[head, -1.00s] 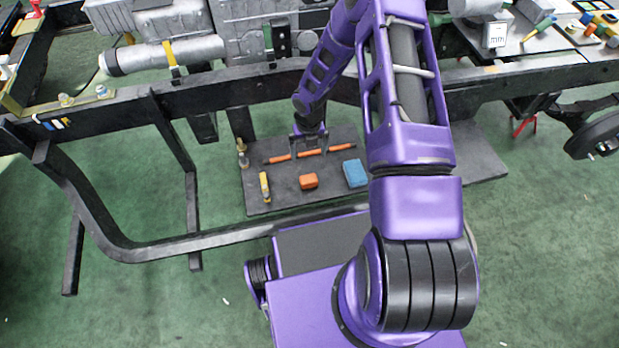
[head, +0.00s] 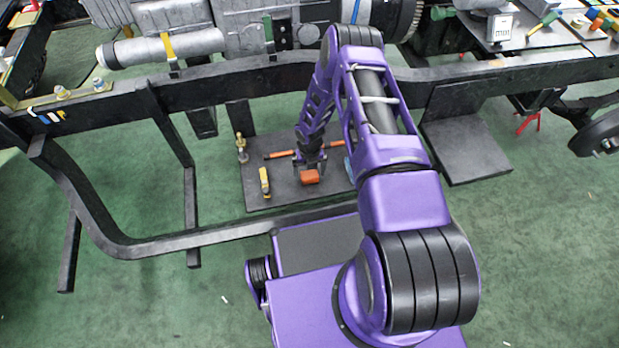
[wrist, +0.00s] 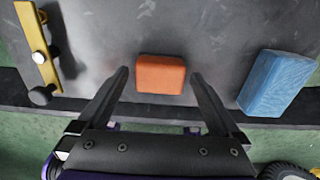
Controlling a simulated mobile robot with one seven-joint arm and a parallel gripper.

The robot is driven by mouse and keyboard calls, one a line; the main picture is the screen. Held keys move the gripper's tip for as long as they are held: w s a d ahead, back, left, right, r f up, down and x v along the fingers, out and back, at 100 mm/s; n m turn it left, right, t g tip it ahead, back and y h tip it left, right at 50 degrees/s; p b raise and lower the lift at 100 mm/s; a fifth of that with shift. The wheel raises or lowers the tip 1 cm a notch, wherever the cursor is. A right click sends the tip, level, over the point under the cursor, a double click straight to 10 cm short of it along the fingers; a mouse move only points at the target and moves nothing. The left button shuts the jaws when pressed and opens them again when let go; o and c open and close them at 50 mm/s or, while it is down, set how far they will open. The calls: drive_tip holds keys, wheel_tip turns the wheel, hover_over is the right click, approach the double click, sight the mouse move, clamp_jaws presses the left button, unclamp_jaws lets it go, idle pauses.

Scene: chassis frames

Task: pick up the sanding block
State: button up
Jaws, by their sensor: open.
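The orange block, which I take to be the sanding block (head: 310,177), lies on a dark grey panel (head: 285,190) low beneath the black frame. In the wrist view the orange block (wrist: 161,74) lies between and just ahead of the two finger tips. My gripper (head: 309,165) is open and empty, above and close to the block, with a finger on either side of its line. Whether the fingers reach down to its height cannot be told.
A blue block (wrist: 274,83) lies to the right, mostly hidden by my arm in the head view. A yellow tool (head: 265,182) lies to the left. An orange-ended rod (head: 279,155) lies behind. The black frame rail (head: 215,241) crosses in front of the panel.

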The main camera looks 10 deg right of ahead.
sight(309, 174)
drive_tip(key=shift+f, duration=0.75)
drive_tip(key=c, duration=1.3)
drive_tip(key=shift+r+p, duration=0.75)
drive_tip(key=shift+r, duration=4.3)
